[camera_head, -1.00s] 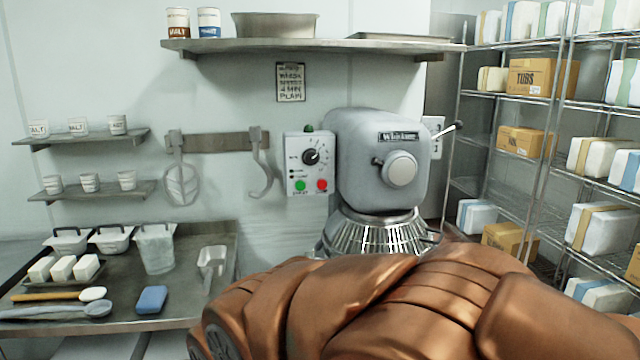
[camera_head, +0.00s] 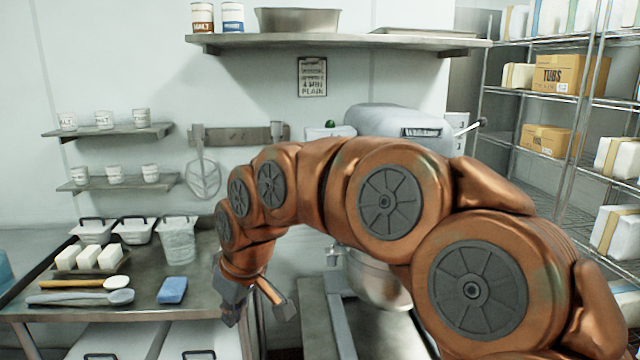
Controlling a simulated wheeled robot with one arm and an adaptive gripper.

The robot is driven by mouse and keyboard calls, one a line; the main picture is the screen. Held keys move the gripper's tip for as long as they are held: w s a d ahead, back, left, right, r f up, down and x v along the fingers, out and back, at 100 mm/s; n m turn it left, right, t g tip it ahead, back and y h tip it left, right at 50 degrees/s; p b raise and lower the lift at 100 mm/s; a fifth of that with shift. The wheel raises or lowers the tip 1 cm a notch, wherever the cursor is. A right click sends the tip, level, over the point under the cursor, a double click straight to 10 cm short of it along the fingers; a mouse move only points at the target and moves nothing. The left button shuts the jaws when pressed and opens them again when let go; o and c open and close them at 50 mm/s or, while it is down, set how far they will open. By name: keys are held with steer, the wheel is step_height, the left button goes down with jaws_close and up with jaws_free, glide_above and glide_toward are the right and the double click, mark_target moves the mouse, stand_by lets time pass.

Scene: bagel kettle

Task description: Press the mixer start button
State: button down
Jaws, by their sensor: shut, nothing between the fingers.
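The grey mixer (camera_head: 385,120) stands against the back wall, and my copper arm hides most of it. Only its top and name plate, and part of its steel bowl (camera_head: 375,283) below the arm, show. The control box (camera_head: 318,133) left of the mixer shows only its top edge with a small green piece on it. Its front, with the green start button, is hidden behind my arm. My gripper (camera_head: 254,308) is shut and empty, pointing down by the right edge of the steel table, well below and left of the control box.
The steel table (camera_head: 130,308) at left holds tubs, white blocks, spoons and a blue sponge (camera_head: 172,290). A wall shelf (camera_head: 330,42) runs above the mixer. Wire shelving (camera_head: 520,95) with boxes stands at right.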

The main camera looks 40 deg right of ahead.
steer(key=w+d+r+t, duration=0.1)
steer(key=w+d+r, duration=0.15)
steer(key=d, duration=0.25)
steer(key=w+d+r+t+h, duration=0.1)
steer(key=w+d+r, duration=0.1)
steer(key=w+d, duration=0.25)
steer(key=w+d+r+t, duration=0.1)
steer(key=w+d+r, duration=0.15)
steer(key=d, duration=0.35)
steer(key=d+r+m+t+h, duration=0.1)
steer(key=d+m+h, duration=0.1)
steer(key=d, duration=1.6)
steer(key=shift+w+d+r+m+t+h, duration=0.3)
steer(key=shift+w+d+r+t+h, duration=0.05)
steer(key=shift+w+r+t+h, duration=0.1)
steer(key=shift+w, duration=0.1)
steer(key=w+d+p, duration=0.5)
steer(key=w+p, duration=0.2)
steer(key=p, duration=0.2)
steer(key=shift+d, duration=0.15)
